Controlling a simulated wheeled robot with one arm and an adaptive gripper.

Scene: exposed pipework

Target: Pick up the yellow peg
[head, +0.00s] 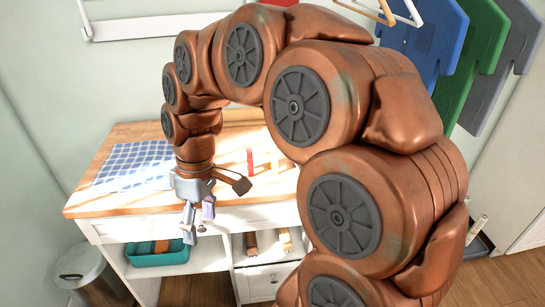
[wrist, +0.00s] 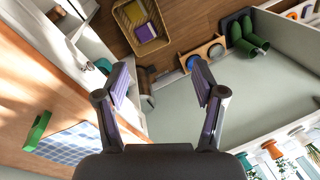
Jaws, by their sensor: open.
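My gripper (head: 198,217) hangs at the front edge of the wooden-topped table in the head view. In the wrist view my gripper (wrist: 160,78) has its two fingers wide apart, with nothing between them. A small pale yellowish upright piece (head: 274,161) stands on the table in the head view, right of a red upright piece (head: 249,161) and partly beside my arm. It is too small to tell surely whether it is the yellow peg. My gripper is left of it and nearer the front, apart from it. No yellow peg is clear in the wrist view.
A blue checkered cloth (head: 135,163) lies on the table's left part. In the wrist view a green block (wrist: 38,131) lies near the cloth. A teal bin (head: 158,253) sits on the shelf below. My arm hides the table's right part.

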